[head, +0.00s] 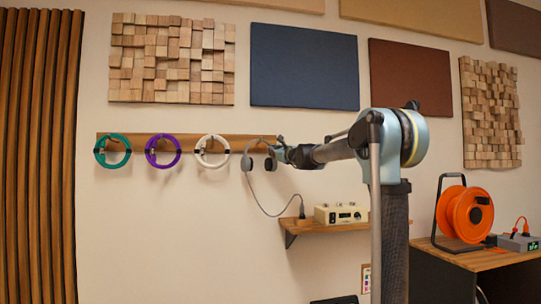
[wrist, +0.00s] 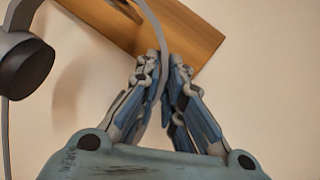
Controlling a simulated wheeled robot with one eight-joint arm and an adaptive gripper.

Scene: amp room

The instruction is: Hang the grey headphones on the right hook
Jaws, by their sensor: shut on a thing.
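The grey headphones (head: 247,163) are up at the right end of the wooden hook rail (head: 186,139), and a cable hangs from them. My gripper (head: 279,152) is at their right side. In the wrist view my gripper (wrist: 164,75) is shut on the headband (wrist: 160,40), which passes between its fingers. A dark round earcup (wrist: 25,68) shows at the left there. The rail (wrist: 175,30) is just behind the fingertips. The right hook cannot be made out behind the headphones and gripper. I cannot tell whether the headband touches it.
Teal (head: 113,151), purple (head: 163,151) and white (head: 213,151) rings hang on the rail to the left. Below is a small shelf (head: 325,229) with a cream box (head: 340,214); the headphone cable runs to a plug there. An orange cable reel (head: 465,214) stands at the right.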

